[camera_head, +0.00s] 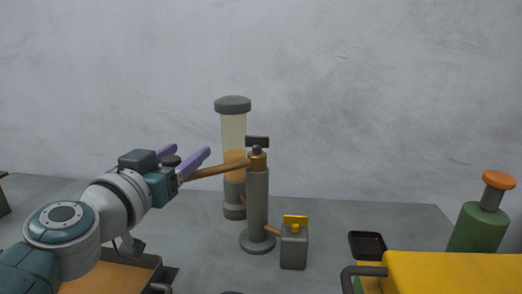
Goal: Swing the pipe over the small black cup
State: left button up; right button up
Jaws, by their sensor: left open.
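The orange-brown pipe (222,168) reaches left from the top of a grey upright post (257,205), which has a dark block on top. My left gripper (187,150) is open, its two purple fingers around the pipe's left end. A dark round piece (171,160) shows between the fingers; I cannot tell whether it belongs to the pipe. Contact between fingers and pipe cannot be made out. A small black square open dish (367,244) lies on the table right of the post; I cannot tell whether it is the cup. My right gripper is not in view.
A clear cylinder with orange contents (233,135) stands behind the post. A yellow machine (450,274) and a green bottle with orange cap (478,228) stand at right. Grey table (330,215) is clear behind the canister.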

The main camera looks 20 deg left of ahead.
pick_arm(q)
grip_shut()
dwell(0.5)
dwell(0.9)
